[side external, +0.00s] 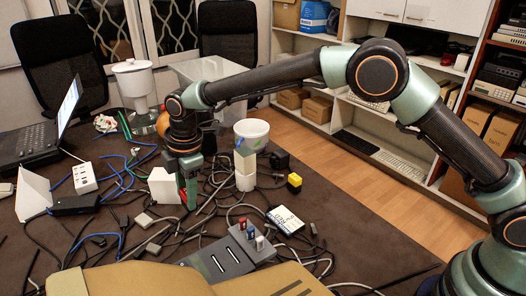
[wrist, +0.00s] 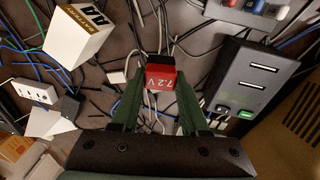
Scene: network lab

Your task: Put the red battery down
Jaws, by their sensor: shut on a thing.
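The red battery (wrist: 161,78), marked 7.2V and with a black end, sits between the green fingertips in the wrist view. My gripper (wrist: 158,82) is shut on it. In the side view my gripper (side external: 188,187) points down over the dark table (side external: 345,230), with a small part of the red battery (side external: 182,197) showing at the fingers. The battery is low and close to the cables. I cannot tell whether its underside touches anything.
Tangled cables cover much of the table. A grey slotted device (wrist: 249,84) stands to the right in the wrist view, and a white AA battery box (wrist: 79,35) at upper left. A white cup (side external: 251,134) and yellow-black block (side external: 294,183) are nearby. The table's right part is clearer.

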